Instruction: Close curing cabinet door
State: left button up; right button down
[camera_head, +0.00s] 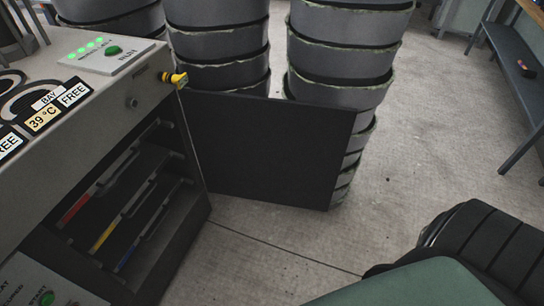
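The curing cabinet (70,120) stands at the left, a grey box with a sloping top. Its door (270,150) is a flat dark panel standing wide open, swung out to the right from the cabinet's right front edge. The open front shows dark shelves (130,200) with red, yellow and blue marked strips. A yellow latch or handle (175,78) sticks out at the cabinet's upper right corner, near the top of the door. Neither of my grippers shows in this view.
Tall stacks of grey tubs (220,45) and (340,55) stand right behind the door. A bench (515,70) is at the upper right. Bare concrete floor (420,140) lies to the door's right. A control panel (40,285) is at the lower left.

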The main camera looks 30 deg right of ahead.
aim_at(277, 151)
jog(key=k+u, duration=0.15)
jog(key=u, duration=0.2)
jog(key=k+u, duration=0.15)
jog(key=u, duration=0.2)
jog(key=k+j+u, duration=0.15)
jog(key=u, duration=0.2)
jog(key=l+u, duration=0.3)
jog(key=k+l+u, duration=0.25)
jog(key=l, duration=0.25)
jog(key=l+u, duration=0.3)
jog(key=k+l+u, duration=0.3)
jog(key=k+l, duration=0.25)
jog(key=l, duration=0.2)
jog(key=k+l, duration=0.25)
jog(key=l, duration=0.2)
jog(key=k+l, duration=0.25)
jog(key=l, duration=0.25)
jog(key=k+l, duration=0.25)
jog(key=l, duration=0.2)
jog(key=k+l, duration=0.25)
jog(key=l, duration=0.2)
jog(key=k+l, duration=0.25)
jog(key=l, duration=0.2)
jog(key=k+l, duration=0.25)
jog(key=l, duration=0.2)
jog(key=k+l, duration=0.25)
jog(key=l, duration=0.25)
jog(key=k+u, duration=0.2)
jog(key=i, duration=0.05)
